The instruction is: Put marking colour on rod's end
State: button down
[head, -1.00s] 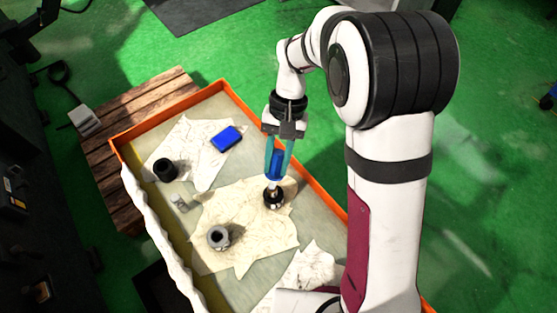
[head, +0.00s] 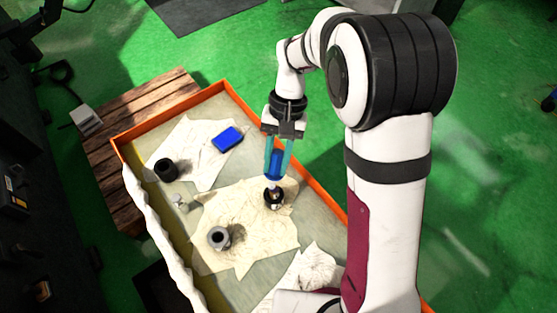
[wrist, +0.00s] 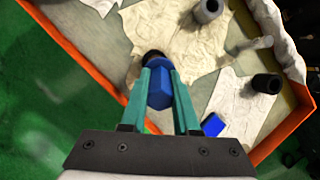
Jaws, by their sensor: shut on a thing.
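My gripper (head: 275,172) points down with its teal fingers shut on a blue piece (head: 276,165), which also shows between the fingertips in the wrist view (wrist: 160,88). A pale, narrower part shows below the blue piece. Its lower end meets a dark round holder or cup (head: 271,203) on a cream cloth; I cannot tell whether it is inside or just above. The dark holder also shows partly behind the blue piece in the wrist view (wrist: 153,55). A blue block (head: 227,138) lies on the farther cloth. I cannot tell which thing is the rod.
An orange-rimmed tray (head: 328,192) holds the cloths. A grey hollow cylinder (head: 219,238) stands left of and nearer than the dark holder. A black hollow cylinder (head: 166,170) stands at the left. A small pale metal piece (head: 180,202) lies between them. A wooden pallet (head: 115,165) is beyond the tray.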

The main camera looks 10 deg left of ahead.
jog(key=shift+s+d+f, duration=0.1)
jog(key=shift+s+d, duration=0.2)
jog(key=shift+d, duration=0.25)
jog(key=shift+w+a, duration=0.3)
jog(key=shift+a, duration=0.25)
jog(key=shift+s+d, duration=0.15)
jog(key=shift+d, duration=0.15)
notch_tip(320, 180, up, 6)
jog(key=shift+r, duration=0.15)
dwell(0.6)
